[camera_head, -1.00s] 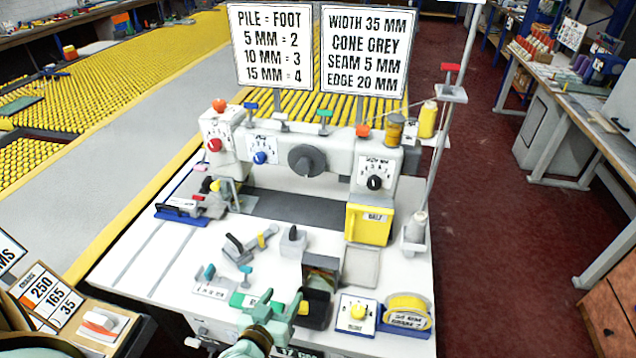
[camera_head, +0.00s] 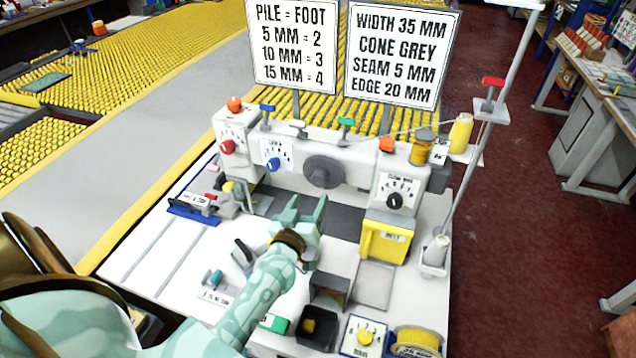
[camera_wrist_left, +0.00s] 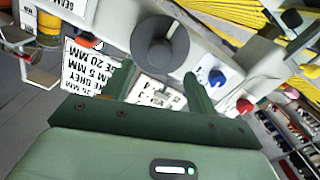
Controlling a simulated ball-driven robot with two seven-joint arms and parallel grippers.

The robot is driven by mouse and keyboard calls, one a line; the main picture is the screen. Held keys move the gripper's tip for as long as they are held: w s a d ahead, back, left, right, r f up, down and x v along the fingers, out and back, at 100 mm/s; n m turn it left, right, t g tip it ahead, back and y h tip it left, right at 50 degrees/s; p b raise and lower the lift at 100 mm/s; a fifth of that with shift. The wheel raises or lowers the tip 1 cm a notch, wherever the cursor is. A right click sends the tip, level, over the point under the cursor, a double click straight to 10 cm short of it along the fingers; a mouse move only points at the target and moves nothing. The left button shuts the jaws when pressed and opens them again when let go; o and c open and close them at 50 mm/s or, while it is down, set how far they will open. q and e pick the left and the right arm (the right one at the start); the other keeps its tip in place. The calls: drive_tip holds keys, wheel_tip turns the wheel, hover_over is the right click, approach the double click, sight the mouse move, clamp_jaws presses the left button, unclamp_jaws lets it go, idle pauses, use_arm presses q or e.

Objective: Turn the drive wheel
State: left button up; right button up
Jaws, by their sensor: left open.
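The drive wheel, a dark grey round knob (camera_head: 323,171), sits on the front of the white machine's upper arm. It also shows in the left wrist view (camera_wrist_left: 160,46), just beyond and between my fingertips. My left gripper (camera_head: 306,208) is open, its two green fingers pointing up at the machine a little below and in front of the wheel. In the left wrist view its fingers (camera_wrist_left: 158,78) are apart with nothing between them. I see no contact with the wheel. My right gripper is not in view.
A blue knob (camera_head: 273,164) and a red knob (camera_head: 227,147) are left of the wheel. A black dial (camera_head: 394,201) and a yellow box (camera_head: 385,241) are to its right. Two signs (camera_head: 403,53) stand behind. Small tools and trays lie on the white table.

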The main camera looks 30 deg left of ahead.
sight(318, 183)
use_arm(q)
drive_tip(key=b+x, duration=0.1)
drive_tip(key=x, duration=0.6)
drive_tip(key=shift+w+a, duration=0.1)
drive_tip(key=c, duration=1)
